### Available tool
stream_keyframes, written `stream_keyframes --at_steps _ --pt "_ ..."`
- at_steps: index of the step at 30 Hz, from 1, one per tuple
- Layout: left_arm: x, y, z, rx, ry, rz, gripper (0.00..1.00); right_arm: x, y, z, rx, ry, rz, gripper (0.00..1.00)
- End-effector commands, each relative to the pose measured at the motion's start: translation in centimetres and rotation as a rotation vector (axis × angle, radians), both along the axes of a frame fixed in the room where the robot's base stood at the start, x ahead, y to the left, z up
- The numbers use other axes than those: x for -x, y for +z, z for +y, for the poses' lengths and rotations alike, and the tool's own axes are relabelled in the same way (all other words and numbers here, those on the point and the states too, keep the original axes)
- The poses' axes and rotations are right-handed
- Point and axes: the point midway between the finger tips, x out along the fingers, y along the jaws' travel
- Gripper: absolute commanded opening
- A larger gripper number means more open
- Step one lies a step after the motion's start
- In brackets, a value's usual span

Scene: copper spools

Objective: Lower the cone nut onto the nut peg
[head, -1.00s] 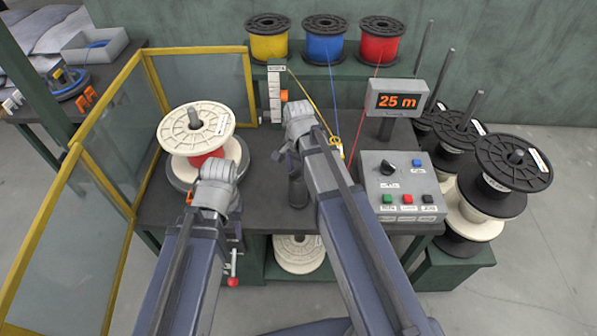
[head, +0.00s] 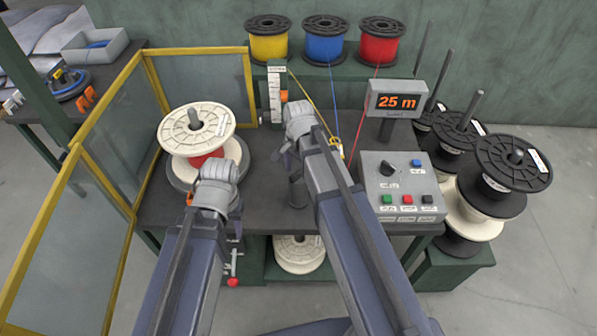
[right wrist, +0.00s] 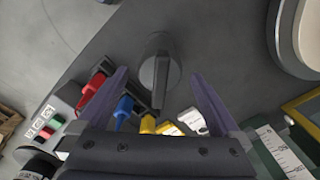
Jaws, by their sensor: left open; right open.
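A dark upright post (head: 297,192), which looks like the nut peg, stands on the table below my right wrist. In the right wrist view it shows as a dark post on a round grey base (right wrist: 148,72). My right gripper (right wrist: 156,75) is open, with its two fingers apart on either side of the post. I cannot make out the cone nut as separate from the post. My left gripper (head: 213,195) is in front of the white spool (head: 185,132); its fingers are mostly hidden by the wrist.
The white spool sits on a turntable at the left, with a bare spindle (head: 195,118) through it. A control box (head: 400,185) and a 25 m display (head: 397,101) stand at the right. Yellow-framed guards (head: 110,120) bound the left side.

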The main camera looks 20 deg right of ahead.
Motion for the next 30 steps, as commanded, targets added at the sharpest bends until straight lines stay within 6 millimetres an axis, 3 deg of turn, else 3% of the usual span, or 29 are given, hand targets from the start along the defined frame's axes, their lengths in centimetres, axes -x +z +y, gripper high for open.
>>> stream_keyframes --at_steps 16,30 --pt "0.0 6.8 0.0 0.000 0.000 0.000 0.50 0.0 6.8 0.0 0.000 0.000 0.000 1.00" --pt "0.0 7.2 0.0 0.000 0.000 0.000 0.50 0.0 7.2 0.0 0.000 0.000 0.000 1.00"
